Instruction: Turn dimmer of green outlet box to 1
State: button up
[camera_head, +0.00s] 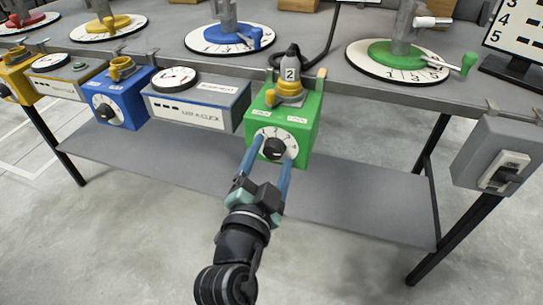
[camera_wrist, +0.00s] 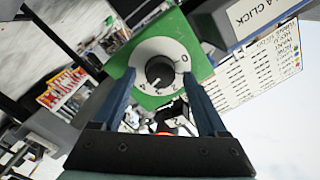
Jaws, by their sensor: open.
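The green outlet box (camera_head: 304,119) hangs at the front edge of the workbench. Its face carries a white dial plate with a black dimmer knob (camera_head: 274,148). A plug marked 2 (camera_head: 290,66) stands in the yellow socket on top of the box. My gripper (camera_head: 269,160) is open, its two blue fingers reaching up to the dial face on either side of the knob. In the wrist view the knob (camera_wrist: 160,72) sits between and beyond the fingertips, with numbers around it. I cannot tell whether the fingers touch it.
A blue outlet box (camera_head: 124,98) and a white-and-blue meter box (camera_head: 196,104) hang to the left. A grey switch box (camera_head: 497,158) hangs at the right. Turntables with coloured discs stand on the bench (camera_head: 310,40). A lower shelf (camera_head: 360,200) lies underneath.

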jog(key=shift+w, duration=0.15)
jog(key=shift+c, duration=0.3)
grip_shut()
